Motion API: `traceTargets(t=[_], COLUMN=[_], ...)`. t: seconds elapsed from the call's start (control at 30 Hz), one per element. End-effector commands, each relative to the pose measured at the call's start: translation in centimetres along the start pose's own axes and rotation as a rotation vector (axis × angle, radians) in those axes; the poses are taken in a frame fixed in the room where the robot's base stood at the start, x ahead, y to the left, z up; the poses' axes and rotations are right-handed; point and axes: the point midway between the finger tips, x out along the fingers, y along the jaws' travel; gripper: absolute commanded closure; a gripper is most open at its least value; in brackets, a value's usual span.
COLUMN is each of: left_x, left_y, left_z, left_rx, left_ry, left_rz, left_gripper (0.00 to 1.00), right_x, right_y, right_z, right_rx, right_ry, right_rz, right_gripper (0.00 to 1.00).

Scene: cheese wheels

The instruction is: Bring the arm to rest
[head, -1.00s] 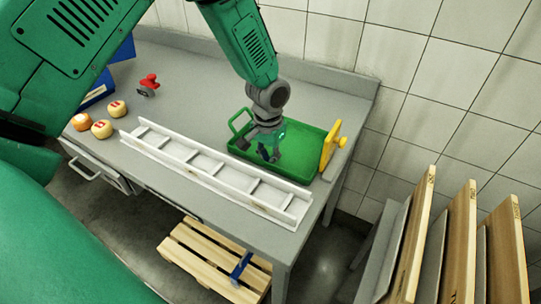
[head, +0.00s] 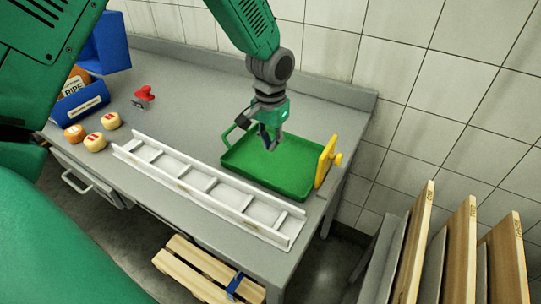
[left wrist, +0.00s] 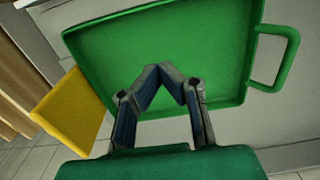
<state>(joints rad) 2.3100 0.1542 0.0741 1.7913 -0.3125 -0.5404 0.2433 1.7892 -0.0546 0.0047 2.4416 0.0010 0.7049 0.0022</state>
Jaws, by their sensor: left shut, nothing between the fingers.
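My left gripper (head: 270,145) is above the green tray (head: 290,180) on the grey table. Its fingers are shut with nothing between them. In the left wrist view the gripper (left wrist: 165,72) shows in front of the tray's bare floor (left wrist: 215,40), with the fingertips together. The tray looks empty. My right gripper is not in view.
A white divided rack (head: 205,188) lies in front of the tray. Small cheese wheels (head: 95,142), a blue bin (head: 82,105) and a red-handled item (head: 144,94) are at left. Boards (head: 460,240) stand at right.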

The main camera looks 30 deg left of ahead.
Motion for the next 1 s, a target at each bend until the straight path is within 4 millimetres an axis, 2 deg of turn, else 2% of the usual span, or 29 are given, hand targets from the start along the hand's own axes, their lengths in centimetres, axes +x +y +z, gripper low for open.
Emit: traceTargets(t=[0.13,0.43,0.73,1.0], left_x=[-1.5,-2.3,-7.3,-9.8], left_y=[0.0,0.0,0.0,0.0], left_z=[0.0,0.1,0.1,0.1], left_rx=[-0.001,-0.001,-0.001,-0.001], left_ry=[0.001,0.000,0.001,0.000], left_rz=[0.001,0.001,0.001,0.000], left_gripper=[1.00,1.00,1.00,1.00], right_x=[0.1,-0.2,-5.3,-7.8], right_y=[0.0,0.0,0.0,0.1], right_z=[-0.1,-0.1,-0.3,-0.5], right_rx=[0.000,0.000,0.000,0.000], right_ry=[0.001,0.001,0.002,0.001], right_rz=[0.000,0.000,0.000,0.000], right_gripper=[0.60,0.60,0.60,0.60])
